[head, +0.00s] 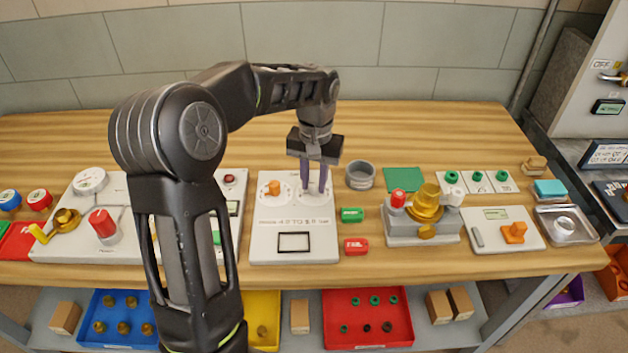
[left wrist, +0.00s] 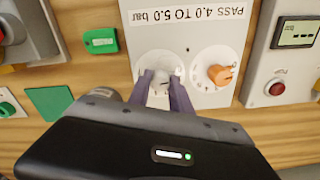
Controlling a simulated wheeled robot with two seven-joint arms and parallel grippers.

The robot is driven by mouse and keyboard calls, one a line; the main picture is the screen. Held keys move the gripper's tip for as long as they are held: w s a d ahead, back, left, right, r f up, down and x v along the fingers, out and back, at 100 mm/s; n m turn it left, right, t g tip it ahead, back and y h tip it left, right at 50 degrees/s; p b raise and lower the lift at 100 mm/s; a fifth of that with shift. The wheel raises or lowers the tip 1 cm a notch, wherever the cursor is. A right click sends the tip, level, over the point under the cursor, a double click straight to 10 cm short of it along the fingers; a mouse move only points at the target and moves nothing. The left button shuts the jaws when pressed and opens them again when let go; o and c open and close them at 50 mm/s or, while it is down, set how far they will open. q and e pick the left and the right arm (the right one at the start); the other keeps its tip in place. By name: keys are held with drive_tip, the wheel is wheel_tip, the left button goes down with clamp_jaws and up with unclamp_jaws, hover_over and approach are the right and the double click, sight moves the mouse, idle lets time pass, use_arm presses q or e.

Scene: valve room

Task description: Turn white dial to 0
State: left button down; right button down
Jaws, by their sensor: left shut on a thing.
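The white dial (left wrist: 161,73) shows in the left wrist view as a round white disc with a knob, on a white panel (left wrist: 200,45) that also carries an orange dial (left wrist: 219,74). In the head view the white dial (head: 311,199) is at the panel's upper right, partly covered by the gripper. My left gripper (head: 314,190) points down at it, its purple fingers closed on the knob. The fingers also show in the left wrist view (left wrist: 164,90), one on each side of the knob. The dial's numbers are too small or covered to read. My right gripper is not in view.
The orange dial (head: 274,188) sits just left of the white one. A grey cup (head: 360,175) and green (head: 352,215) and red (head: 356,246) blocks are close on the right. A brass valve fixture (head: 424,215) stands farther right. The table behind the panels is clear.

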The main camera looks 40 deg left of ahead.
sight(315, 183)
use_arm(q)
drive_tip(key=shift+n, duration=0.6)
drive_tip(key=c, duration=1.2)
unclamp_jaws()
drive_tip(key=shift+o, duration=0.2)
drive_tip(key=shift+d+r, duration=0.1)
drive_tip(key=shift+r, duration=3.8)
